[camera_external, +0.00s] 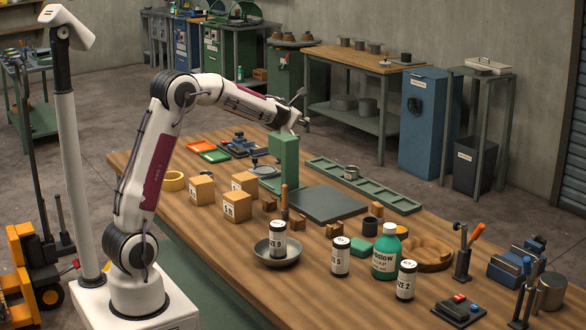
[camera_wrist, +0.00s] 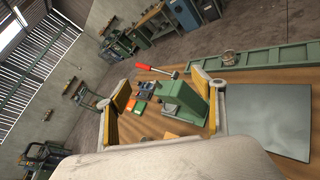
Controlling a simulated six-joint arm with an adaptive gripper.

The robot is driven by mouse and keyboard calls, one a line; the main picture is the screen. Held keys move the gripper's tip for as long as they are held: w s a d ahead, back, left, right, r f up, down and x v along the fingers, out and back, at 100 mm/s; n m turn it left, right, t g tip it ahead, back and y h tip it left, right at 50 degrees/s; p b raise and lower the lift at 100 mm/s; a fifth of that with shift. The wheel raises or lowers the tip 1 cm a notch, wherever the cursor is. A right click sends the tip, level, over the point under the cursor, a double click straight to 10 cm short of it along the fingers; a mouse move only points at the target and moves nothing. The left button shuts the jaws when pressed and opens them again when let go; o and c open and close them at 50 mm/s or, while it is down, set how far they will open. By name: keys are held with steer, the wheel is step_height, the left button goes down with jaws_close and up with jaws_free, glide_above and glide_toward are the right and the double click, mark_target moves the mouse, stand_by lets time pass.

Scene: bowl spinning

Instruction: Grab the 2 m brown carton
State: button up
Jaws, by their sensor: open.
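Three small brown cartons stand grouped on the wooden bench in the external view: a left one (camera_external: 202,190), a front one (camera_external: 237,207) and a back one (camera_external: 244,183). They carry white labels too small to read surely, so I cannot tell which is the 2 m carton. My gripper (camera_external: 300,120) is high above the far part of the bench, beyond the cartons and near the top of a green press (camera_external: 284,160). In the wrist view my gripper (camera_wrist: 163,82) has its fingers spread and nothing held; the green press (camera_wrist: 183,101) shows between them.
A yellow tape roll (camera_external: 173,181) lies left of the cartons. A grey bowl (camera_external: 278,252) with a labelled canister in it, more canisters and a green bottle (camera_external: 386,252) stand to the right.

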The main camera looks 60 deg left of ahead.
steer(key=s+a+f+n+g+y, duration=0.2)
steer(key=a+f+n+g, duration=0.3)
steer(key=a+f+n, duration=0.2)
steer(key=n+g, duration=0.6)
steer(key=n, duration=0.3)
glide_above(245, 176)
steer(key=d, duration=0.4)
step_height(245, 176, down, 10)
steer(key=shift+d+y, duration=0.15)
steer(key=shift+y, duration=0.15)
steer(key=shift+f, duration=2.9)
steer(key=shift+f+m, duration=0.3)
steer(key=shift+f, duration=0.35)
steer(key=shift+x, duration=2.45)
steer(key=shift+r, duration=0.1)
